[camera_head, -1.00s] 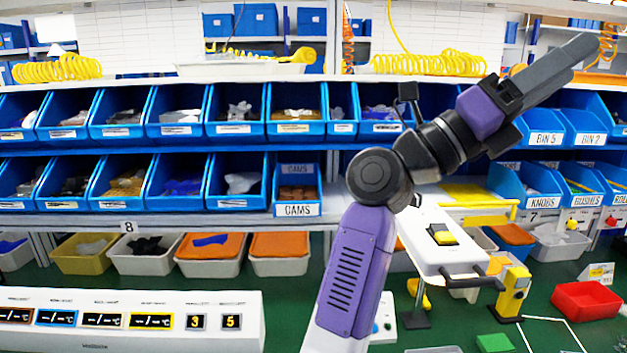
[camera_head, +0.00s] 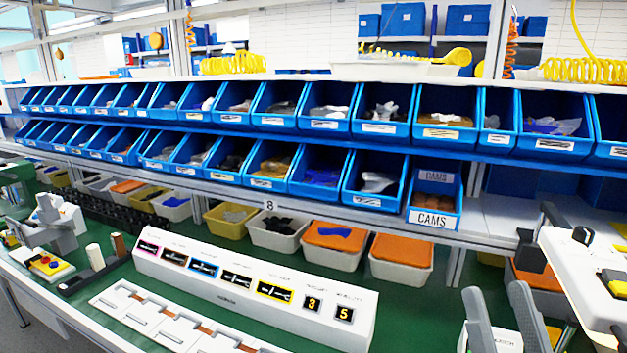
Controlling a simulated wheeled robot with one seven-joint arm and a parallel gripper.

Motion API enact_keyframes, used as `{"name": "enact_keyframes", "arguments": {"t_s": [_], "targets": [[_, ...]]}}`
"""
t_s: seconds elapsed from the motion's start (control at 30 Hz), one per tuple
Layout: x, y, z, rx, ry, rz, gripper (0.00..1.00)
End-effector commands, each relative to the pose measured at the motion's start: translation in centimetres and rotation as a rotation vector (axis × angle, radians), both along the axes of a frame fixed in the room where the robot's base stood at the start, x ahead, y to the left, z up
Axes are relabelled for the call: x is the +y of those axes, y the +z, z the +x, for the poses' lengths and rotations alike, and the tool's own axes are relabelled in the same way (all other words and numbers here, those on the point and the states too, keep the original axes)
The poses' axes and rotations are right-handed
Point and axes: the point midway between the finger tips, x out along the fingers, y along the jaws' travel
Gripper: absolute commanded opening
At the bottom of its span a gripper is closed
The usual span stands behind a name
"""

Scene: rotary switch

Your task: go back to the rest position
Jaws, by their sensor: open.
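My gripper (camera_head: 494,291) shows at the bottom right as two grey fingers pointing up, spread apart with nothing between them. The rest of my arm is below the picture or hidden. A white box (camera_head: 575,275) at the right edge carries a yellow and black switch (camera_head: 616,284). The fingers are left of and lower in the picture than this box, apart from the switch.
A white panel with displays (camera_head: 250,285) stands on the green bench left of my gripper. Blue bins (camera_head: 380,130) fill two shelves behind it. Trays with orange contents (camera_head: 402,262) sit under the lower shelf. A grey machine (camera_head: 50,225) stands far left.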

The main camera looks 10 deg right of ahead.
Motion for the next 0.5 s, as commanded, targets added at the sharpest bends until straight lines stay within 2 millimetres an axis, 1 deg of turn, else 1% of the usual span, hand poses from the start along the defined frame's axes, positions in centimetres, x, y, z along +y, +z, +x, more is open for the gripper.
{"name": "enact_keyframes", "arguments": {"t_s": [0.03, 0.07, 0.1, 0.17, 0.2, 0.3, 0.37, 0.4, 0.47, 0.5], "targets": [[0.6, -2.4, -0.7, 0.078, 0.004, -0.019, 0.48], [1.0, -3.6, -1.1, 0.117, 0.008, -0.028, 0.48], [1.5, -5.2, -1.7, 0.170, 0.011, -0.039, 0.48], [2.2, -7.5, -2.8, 0.247, 0.017, -0.054, 0.48], [2.6, -9.0, -3.6, 0.298, 0.022, -0.063, 0.48], [3.6, -12.5, -5.9, 0.423, 0.033, -0.079, 0.48], [4.2, -14.5, -7.5, 0.496, 0.041, -0.084, 0.48], [4.6, -15.7, -8.6, 0.543, 0.045, -0.086, 0.48], [5.1, -17.4, -10.4, 0.612, 0.054, -0.086, 0.48], [5.4, -18.5, -11.7, 0.657, 0.059, -0.083, 0.48]]}}
